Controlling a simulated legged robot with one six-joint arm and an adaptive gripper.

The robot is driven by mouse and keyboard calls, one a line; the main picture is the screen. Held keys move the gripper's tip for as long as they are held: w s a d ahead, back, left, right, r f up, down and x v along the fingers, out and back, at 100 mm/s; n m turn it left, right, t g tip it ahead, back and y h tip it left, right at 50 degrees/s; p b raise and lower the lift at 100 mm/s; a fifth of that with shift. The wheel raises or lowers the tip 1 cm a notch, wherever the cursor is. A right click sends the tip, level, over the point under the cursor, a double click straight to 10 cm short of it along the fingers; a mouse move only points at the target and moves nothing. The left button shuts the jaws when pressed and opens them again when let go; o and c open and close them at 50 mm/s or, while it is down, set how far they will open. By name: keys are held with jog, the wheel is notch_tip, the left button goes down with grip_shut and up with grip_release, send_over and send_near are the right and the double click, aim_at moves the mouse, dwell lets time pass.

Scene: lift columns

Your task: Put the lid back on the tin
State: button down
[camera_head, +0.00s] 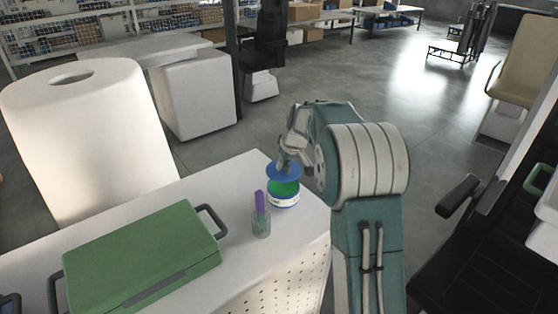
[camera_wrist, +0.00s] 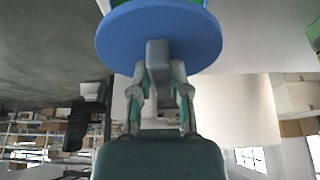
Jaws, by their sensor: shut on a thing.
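The tin (camera_head: 284,196) is a short round tin with a white and blue side and a green inside, standing near the right end of the white table. The lid (camera_head: 283,171) is a blue disc held just above the tin, slightly apart from it, with the green inside showing below. My gripper (camera_head: 287,160) is shut on the grey knob of the lid. In the wrist view the lid (camera_wrist: 125,35) fills the top middle, with my gripper (camera_wrist: 159,75) closed around its knob. A little green of the tin shows past the lid's edge.
A glass jar (camera_head: 261,222) with a purple item upright in it stands just left of the tin. A green case (camera_head: 145,255) lies on the left of the table (camera_head: 225,185). A big white roll (camera_head: 90,140) stands behind. The table's right edge is close to the tin.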

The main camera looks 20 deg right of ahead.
aim_at(283, 186)
jog(key=shift+f, duration=2.65)
dwell(0.4)
jog(key=c, duration=0.5)
grip_release()
jog(key=o, duration=0.5)
jog(key=shift+c, duration=0.2)
jog(key=shift+r, duration=3.45)
